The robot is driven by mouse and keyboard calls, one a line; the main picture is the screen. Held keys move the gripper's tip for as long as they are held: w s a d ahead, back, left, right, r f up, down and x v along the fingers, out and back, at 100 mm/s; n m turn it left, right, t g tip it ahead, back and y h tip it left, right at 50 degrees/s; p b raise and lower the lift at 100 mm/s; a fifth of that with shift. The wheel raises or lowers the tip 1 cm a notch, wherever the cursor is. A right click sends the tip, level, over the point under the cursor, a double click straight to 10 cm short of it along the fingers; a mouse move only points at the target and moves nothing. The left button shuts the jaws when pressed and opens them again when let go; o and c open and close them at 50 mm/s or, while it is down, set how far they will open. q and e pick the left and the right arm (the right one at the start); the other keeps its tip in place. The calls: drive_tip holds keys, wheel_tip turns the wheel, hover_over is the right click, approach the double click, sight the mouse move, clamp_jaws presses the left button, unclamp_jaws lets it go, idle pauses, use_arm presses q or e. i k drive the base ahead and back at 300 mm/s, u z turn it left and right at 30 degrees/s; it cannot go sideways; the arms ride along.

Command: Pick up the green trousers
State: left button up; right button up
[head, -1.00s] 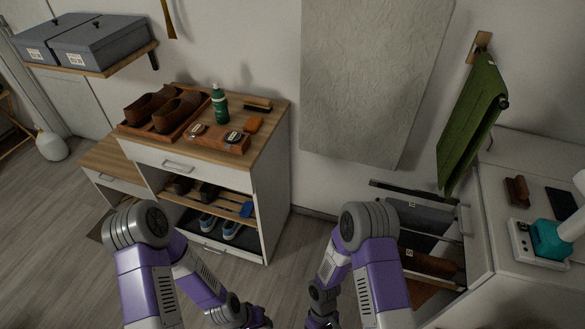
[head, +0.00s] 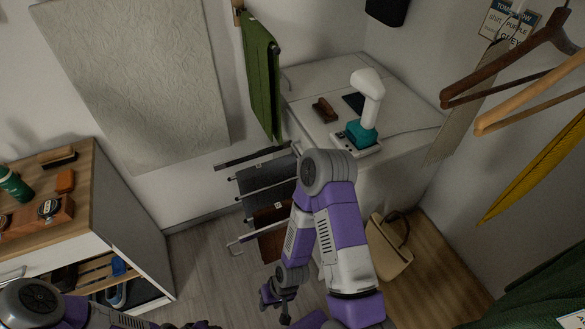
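A green garment (head: 262,80), likely the green trousers, hangs folded from a short wall bar above the pull-out rack. My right gripper (head: 276,298) is low at the bottom middle, well below the garment and apart from it. It is small and dark there, and its opening cannot be made out. My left arm shows at the lower left edge; its gripper cannot be made out.
A pull-out rack (head: 268,183) with dark grey and brown garments stands below the green garment. A white cabinet (head: 305,75) carries a teal-and-white steamer (head: 362,125). Hangers (head: 520,60) jut in at upper right. A beige bag (head: 388,252) stands on the wooden floor.

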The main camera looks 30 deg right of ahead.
sight(262, 66)
drive_tip(key=z, duration=0.95)
